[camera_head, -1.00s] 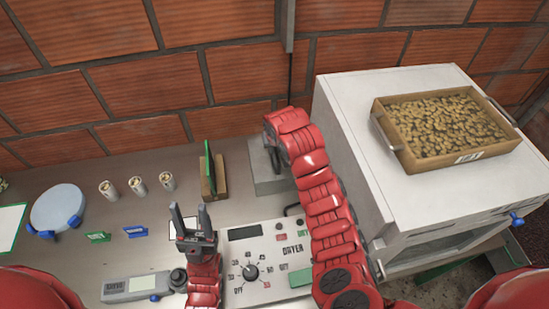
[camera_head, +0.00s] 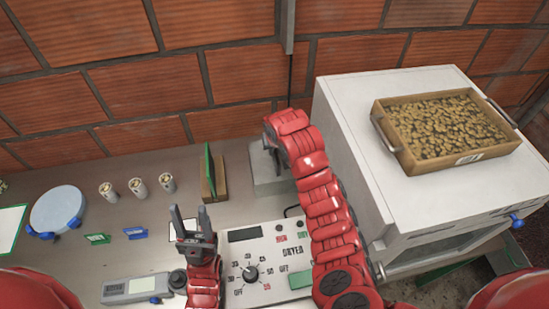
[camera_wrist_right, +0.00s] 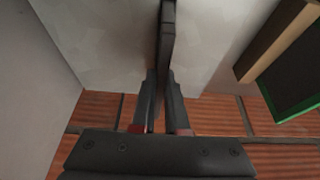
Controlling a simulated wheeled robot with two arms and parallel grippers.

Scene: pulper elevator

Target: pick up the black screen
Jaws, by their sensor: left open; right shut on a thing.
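A thin black screen (camera_wrist_right: 167,32), seen almost edge-on in the right wrist view, sits between the fingers of my right gripper (camera_wrist_right: 162,92). Those fingers are shut on it, by its near end. In the head view my right gripper is at the grey block (camera_head: 268,183) by the wall, largely hidden by my red forearm. I cannot tell whether the screen touches the block. My left gripper (camera_head: 189,222) is open and empty, fingers up, above the bench beside the dryer control box.
A dark green-edged panel (camera_head: 208,165) stands on a wooden block (camera_head: 221,181) left of the grey block. The dryer control box (camera_head: 265,262) is in front. A white cabinet (camera_head: 350,130) with a wooden tray (camera_head: 405,155) of beans bounds the right. Several small metal cylinders stand left.

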